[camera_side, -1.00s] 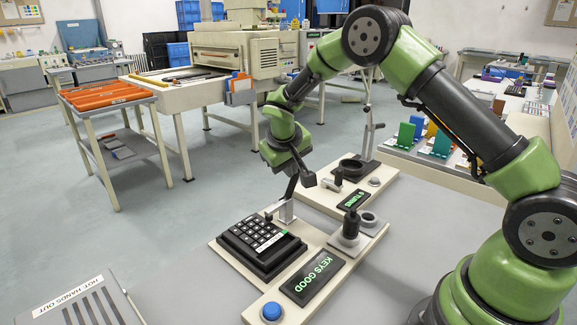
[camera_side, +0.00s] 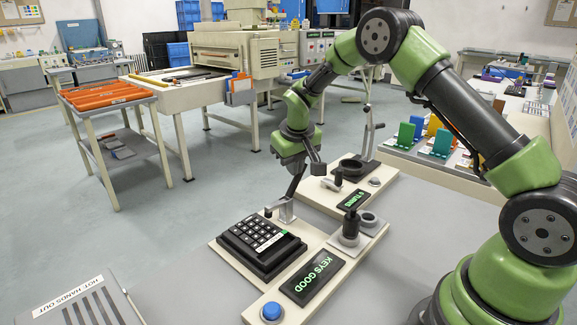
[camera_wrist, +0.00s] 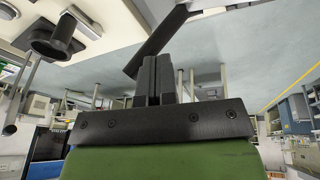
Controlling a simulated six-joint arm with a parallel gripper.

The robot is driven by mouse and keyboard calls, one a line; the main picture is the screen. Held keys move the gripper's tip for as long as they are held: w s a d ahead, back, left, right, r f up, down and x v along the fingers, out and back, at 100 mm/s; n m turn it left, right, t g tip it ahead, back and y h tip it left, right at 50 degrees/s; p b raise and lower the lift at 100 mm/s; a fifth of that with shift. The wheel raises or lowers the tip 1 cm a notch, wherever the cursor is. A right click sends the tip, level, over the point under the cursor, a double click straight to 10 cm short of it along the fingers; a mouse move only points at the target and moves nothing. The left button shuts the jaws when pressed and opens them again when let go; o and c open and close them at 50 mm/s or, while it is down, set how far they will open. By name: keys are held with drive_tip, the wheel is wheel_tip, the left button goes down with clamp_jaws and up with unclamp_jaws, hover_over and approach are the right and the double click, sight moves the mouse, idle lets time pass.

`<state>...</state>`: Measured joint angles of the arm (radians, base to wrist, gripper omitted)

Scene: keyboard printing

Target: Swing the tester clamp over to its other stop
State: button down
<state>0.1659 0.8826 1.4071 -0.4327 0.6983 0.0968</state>
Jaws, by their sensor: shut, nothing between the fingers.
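The tester clamp (camera_side: 286,209) is a pale metal bracket at the back edge of the keypad, with a small dark tip towards the keypad. Its black handle (camera_side: 296,181) rises tilted up to the right, under my gripper. In the wrist view the handle is a dark slanted bar (camera_wrist: 165,33) just past my fingertips. My gripper (camera_wrist: 155,58) is shut and empty, its fingers side by side close to the bar; I cannot tell if they touch. The black keypad (camera_side: 258,238) sits on the tester base. The display (camera_side: 312,277) reads KEYS GOOD in green.
A blue button (camera_side: 271,311) is at the base's front. A black knob post (camera_side: 350,226), a smaller green-lit display (camera_side: 354,199), a round black cup (camera_side: 356,168) and a crank post (camera_side: 367,133) stand right of the clamp. The grey table right of them is clear.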

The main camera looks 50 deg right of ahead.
drive_tip(key=d+y, duration=0.1)
drive_tip(key=d+f+y, duration=0.1)
drive_tip(key=y, duration=0.1)
drive_tip(key=shift+d+f+m, duration=0.2)
drive_tip(key=shift+d+m, duration=0.1)
drive_tip(key=shift+d, duration=0.1)
drive_tip(key=shift+d+f+y, duration=0.5)
drive_tip(key=shift+f+y, duration=0.15)
drive_tip(key=shift+f, duration=0.2)
drive_tip(key=shift+d+f+y, duration=0.5)
drive_tip(key=shift+f+y, duration=0.1)
drive_tip(key=shift+f, duration=0.25)
drive_tip(key=shift+d+f+y, duration=0.5)
drive_tip(key=shift+f+y, duration=0.15)
drive_tip(key=shift+f, duration=0.2)
